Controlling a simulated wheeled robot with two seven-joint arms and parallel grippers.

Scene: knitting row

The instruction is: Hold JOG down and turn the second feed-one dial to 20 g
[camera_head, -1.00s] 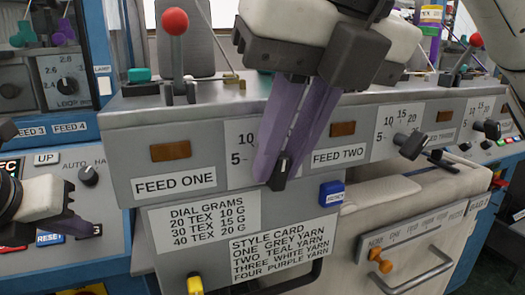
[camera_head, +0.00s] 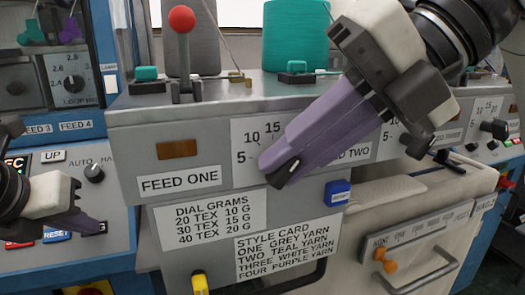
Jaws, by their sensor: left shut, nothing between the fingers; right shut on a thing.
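The feed-one dial has a black knob (camera_head: 284,173) on the grey panel (camera_head: 130,152), right of the FEED ONE label (camera_head: 179,181). My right gripper (camera_head: 281,170) is shut on this knob, slanting down from the upper right. The numbers 5, 10 and 15 show on the dial's white scale plate (camera_head: 243,133); the 20 mark is hidden behind my fingers. My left gripper (camera_head: 92,224) is shut and empty at the lower left, its tips at a dark button beside the blue RESET button (camera_head: 57,237). No JOG label is readable, and whether that button is pressed cannot be told.
A red-topped lever (camera_head: 181,20) stands above the panel. A blue button (camera_head: 337,192) sits right of the knob. A dial-grams card (camera_head: 210,223) and style card (camera_head: 283,252) are below. A second dial (camera_head: 417,146) is further right.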

